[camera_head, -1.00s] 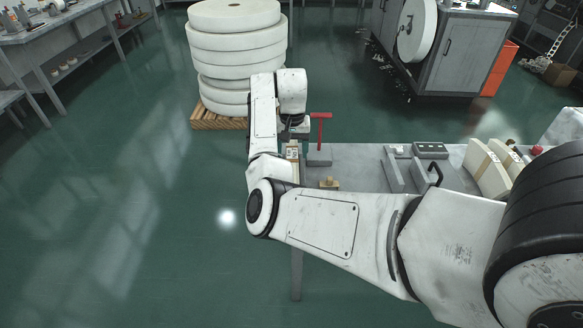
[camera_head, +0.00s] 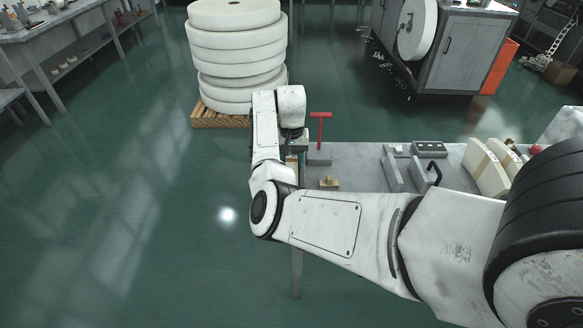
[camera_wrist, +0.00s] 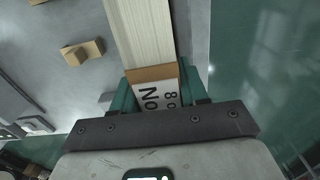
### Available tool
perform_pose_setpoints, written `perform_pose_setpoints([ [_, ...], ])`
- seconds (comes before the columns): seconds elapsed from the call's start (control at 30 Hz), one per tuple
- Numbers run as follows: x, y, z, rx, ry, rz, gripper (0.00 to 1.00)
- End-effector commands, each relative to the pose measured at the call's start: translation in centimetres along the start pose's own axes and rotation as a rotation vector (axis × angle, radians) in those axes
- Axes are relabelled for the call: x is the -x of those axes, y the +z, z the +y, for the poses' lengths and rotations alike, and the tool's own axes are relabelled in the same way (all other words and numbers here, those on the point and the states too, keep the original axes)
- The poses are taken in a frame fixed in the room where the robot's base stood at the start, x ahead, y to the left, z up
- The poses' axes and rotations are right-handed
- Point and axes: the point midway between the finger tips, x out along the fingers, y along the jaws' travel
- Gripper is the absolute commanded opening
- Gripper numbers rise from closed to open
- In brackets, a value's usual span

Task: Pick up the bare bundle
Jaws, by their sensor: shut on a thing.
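The bare bundle (camera_wrist: 140,35) is a pale cream stack of thin sheets running up the wrist view. A brown strip and a white printed label (camera_wrist: 158,96) with "No" on it lie at its near end. My gripper (camera_wrist: 160,92) is shut on this end, with a green finger on each side of it. The far end of the bundle runs out of the wrist view. In the head view my arm mostly hides my gripper and the bundle, at the left end of the grey table (camera_head: 350,155).
A wooden block (camera_head: 329,184) lies on the table, also in the wrist view (camera_wrist: 82,52). A red T-handled tool (camera_head: 320,130) stands close to my wrist. Grey metal plates (camera_head: 392,172) and banded cream bundles (camera_head: 487,170) are further right. Large white rolls (camera_head: 237,55) stand on a pallet behind.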

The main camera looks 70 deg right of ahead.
Motion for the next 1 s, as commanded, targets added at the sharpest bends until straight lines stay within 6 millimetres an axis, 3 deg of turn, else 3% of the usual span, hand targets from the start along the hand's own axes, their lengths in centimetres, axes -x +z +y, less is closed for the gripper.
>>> perform_pose_setpoints([
  [0.3, 0.0, 0.0, -0.1, 0.0, -0.001, 0.001, 0.0],
  [0.77, 0.4, -0.1, -0.1, 0.0, -0.001, 0.004, 0.0],
  [1.0, 2.4, -0.2, -0.1, 0.0, -0.001, 0.006, 0.0],
])
